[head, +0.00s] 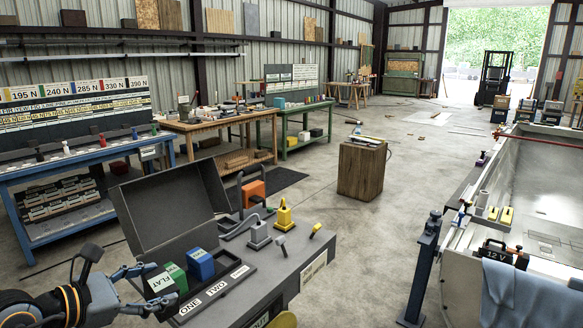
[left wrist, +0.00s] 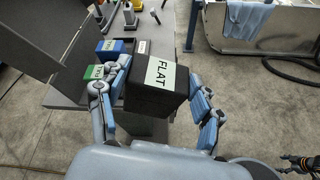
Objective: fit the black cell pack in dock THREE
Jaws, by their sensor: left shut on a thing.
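The black cell pack (left wrist: 150,103), with a pale FLAT label, is between the fingers of my left gripper (left wrist: 165,112), which is shut on it. In the head view the pack (head: 160,285) is at the near left end of the dock row. A green pack (head: 176,277) and a blue pack (head: 200,264) stand beyond it. The dock strip (head: 214,292) reads ONE and TWO; a third label (head: 240,271) farther along is too small to read surely. Whether the black pack touches the dock is unclear. My right gripper (left wrist: 300,166) shows at the wrist view's edge, its jaws unclear.
An open dark lid (head: 170,205) rises behind the packs. Yellow (head: 284,218) and grey (head: 258,234) handled pieces stand farther along the bench. A blue post (head: 422,265) and a hull with a 12V box (head: 499,254) are at right.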

